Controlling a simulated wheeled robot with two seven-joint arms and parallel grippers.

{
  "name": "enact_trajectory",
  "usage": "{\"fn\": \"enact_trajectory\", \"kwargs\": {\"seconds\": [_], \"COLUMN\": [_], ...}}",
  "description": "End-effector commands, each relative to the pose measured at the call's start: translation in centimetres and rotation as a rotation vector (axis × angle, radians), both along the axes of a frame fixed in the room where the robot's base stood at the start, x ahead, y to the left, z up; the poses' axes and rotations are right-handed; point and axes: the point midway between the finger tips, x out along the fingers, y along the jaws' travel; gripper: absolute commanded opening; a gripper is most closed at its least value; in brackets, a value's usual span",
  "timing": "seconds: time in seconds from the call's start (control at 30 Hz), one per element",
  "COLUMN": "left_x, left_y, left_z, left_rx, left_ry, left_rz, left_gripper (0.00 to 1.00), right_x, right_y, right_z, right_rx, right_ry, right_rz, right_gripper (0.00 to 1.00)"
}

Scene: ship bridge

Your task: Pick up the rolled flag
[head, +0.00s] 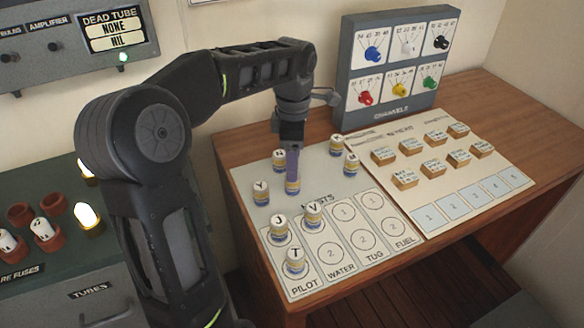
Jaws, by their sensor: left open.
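Several short rolled flags stand upright on the white chart sheet (328,275) on the wooden desk. They are small cylinders with a yellow band and a lettered white top. Among them are T (295,262), J (279,230), V (313,214), Y (261,193) and N (279,160). Two more stand at the sheet's far right corner (336,145) (350,165). My left gripper (292,178) is open and points down directly over one flag (292,188), whose top it hides. I cannot tell whether the fingers touch it. My right gripper is not in view.
A grey panel with coloured knobs (390,65) stands at the desk's back. Small wooden blocks (432,167) sit on a second sheet to the right. A dark green cabinet (40,285) with tubes stands at the left.

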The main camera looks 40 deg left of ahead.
Motion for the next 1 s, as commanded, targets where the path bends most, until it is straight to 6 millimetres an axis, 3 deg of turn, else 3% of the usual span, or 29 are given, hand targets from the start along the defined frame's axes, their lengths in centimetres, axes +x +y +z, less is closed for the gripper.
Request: {"fn": "enact_trajectory", "kwargs": {"seconds": [0.27, 0.57, 1.0], "left_x": [0.0, 0.0, 0.0], "left_y": [0.0, 0.0, 0.1], "left_z": [0.0, -2.5, -3.6], "left_rx": [0.0, -0.001, -0.001], "left_ry": [0.0, 0.002, 0.004], "left_rz": [0.0, 0.001, 0.0], "left_gripper": [0.6, 0.6, 0.6], "right_x": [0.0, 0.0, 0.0], "right_y": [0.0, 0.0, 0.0], "right_z": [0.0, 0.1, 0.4], "right_rx": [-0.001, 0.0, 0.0], "right_ry": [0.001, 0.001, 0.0], "right_rz": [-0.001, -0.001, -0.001], "right_gripper": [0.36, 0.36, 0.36]}}
